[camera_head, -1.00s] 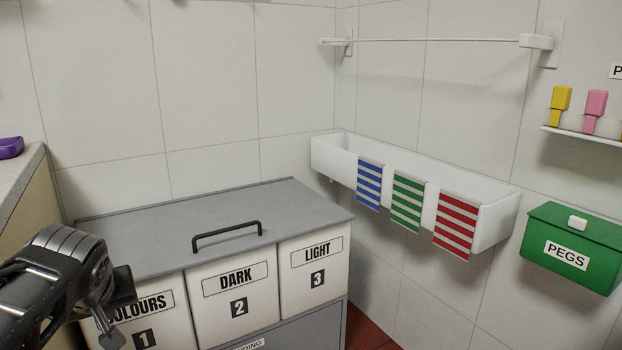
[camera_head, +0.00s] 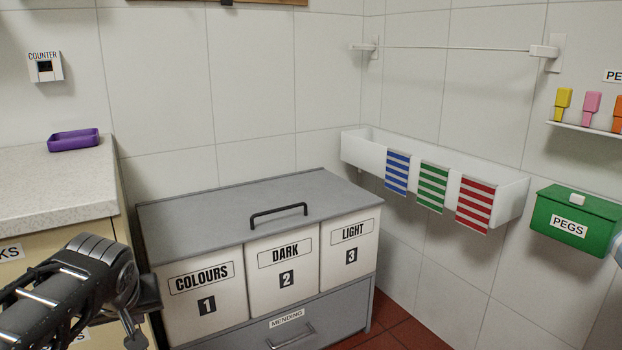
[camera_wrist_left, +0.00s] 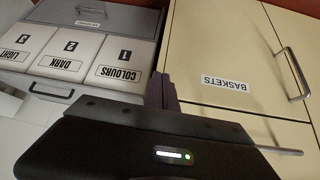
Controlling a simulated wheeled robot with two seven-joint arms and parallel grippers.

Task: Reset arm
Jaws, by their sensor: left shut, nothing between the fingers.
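My left arm comes in from the lower left of the head view. Its gripper (camera_head: 134,328) hangs in front of the counter side, left of the COLOURS bin (camera_head: 203,300). In the left wrist view the dark fingers (camera_wrist_left: 161,91) are shut and empty. They show in front of the bins and a cream cabinet front labelled BASKETS (camera_wrist_left: 225,84), which appear upside down or tilted there. My right gripper is not in view.
A grey-lidded unit (camera_head: 190,212) holds bins COLOURS, DARK and LIGHT above a MENDING drawer (camera_head: 290,325). A counter (camera_head: 60,185) with a purple tray (camera_head: 73,140) stands left. A white wall trough (camera_head: 362,152) with striped cloths and a green PEGS box (camera_head: 580,215) are right.

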